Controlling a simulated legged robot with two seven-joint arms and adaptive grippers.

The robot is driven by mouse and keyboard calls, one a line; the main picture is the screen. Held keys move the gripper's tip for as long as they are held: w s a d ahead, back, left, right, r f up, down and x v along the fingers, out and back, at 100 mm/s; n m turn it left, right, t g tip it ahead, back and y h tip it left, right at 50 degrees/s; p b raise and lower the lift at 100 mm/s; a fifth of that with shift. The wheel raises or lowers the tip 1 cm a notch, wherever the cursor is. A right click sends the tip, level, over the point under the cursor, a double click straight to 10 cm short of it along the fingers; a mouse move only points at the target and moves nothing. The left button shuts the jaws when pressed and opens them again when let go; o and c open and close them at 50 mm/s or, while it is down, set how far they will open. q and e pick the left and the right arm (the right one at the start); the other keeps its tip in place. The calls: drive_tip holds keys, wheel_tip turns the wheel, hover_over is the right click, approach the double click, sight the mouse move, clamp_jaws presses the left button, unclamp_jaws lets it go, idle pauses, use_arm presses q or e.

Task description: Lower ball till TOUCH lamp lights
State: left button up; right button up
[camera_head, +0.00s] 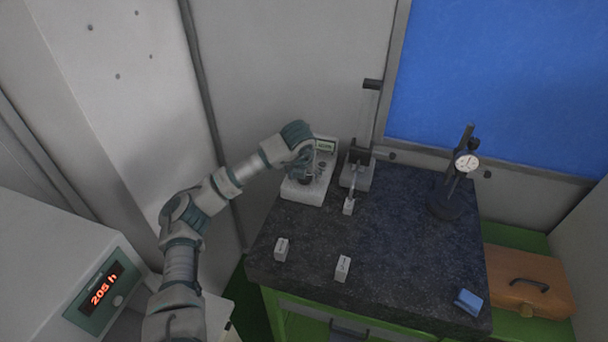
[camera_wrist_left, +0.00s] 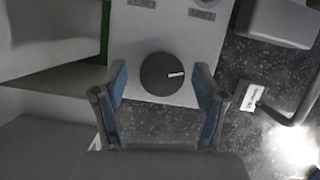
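A pale control box (camera_head: 305,190) stands at the back left of the dark stone plate, with a small display (camera_head: 325,146). In the left wrist view, its round black knob (camera_wrist_left: 165,74) has a white pointer line aimed right. My left gripper (camera_head: 303,172) is over the box. In the wrist view its open fingers (camera_wrist_left: 158,80) stand on either side of the knob, apparently with gaps. A grey round fitting, cut off at the top, sits above a label (camera_wrist_left: 201,15) too blurred to read. The stand (camera_head: 358,175) beside the box has an arm reaching over a small block (camera_head: 348,206); I cannot make out the ball.
Two more small blocks (camera_head: 281,249) (camera_head: 342,268) lie toward the plate's front. A dial gauge on a stand (camera_head: 466,162) is at right, with a blue item (camera_head: 468,302) at the front right corner. The plate's (camera_head: 400,235) middle is clear. A cabinet reading 205 h (camera_head: 104,290) is at left.

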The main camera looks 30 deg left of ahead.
use_arm(q)
drive_tip(key=v, duration=1.1)
drive_tip(key=shift+r, duration=0.4)
idle(0.3)
wheel_tip(320, 180, up, 6)
drive_tip(key=m+g+h+p, duration=0.2)
drive_tip(key=m+g, duration=0.2)
drive_tip(key=m, duration=1)
hover_over(307, 180)
drive_tip(key=w+a, duration=0.2)
drive_tip(key=shift+n, duration=0.3)
drive_tip(key=f, duration=1.7)
drive_tip(key=shift+s+d, duration=0.1)
drive_tip(key=shift+s, duration=0.1)
drive_tip(key=c, duration=1.1)
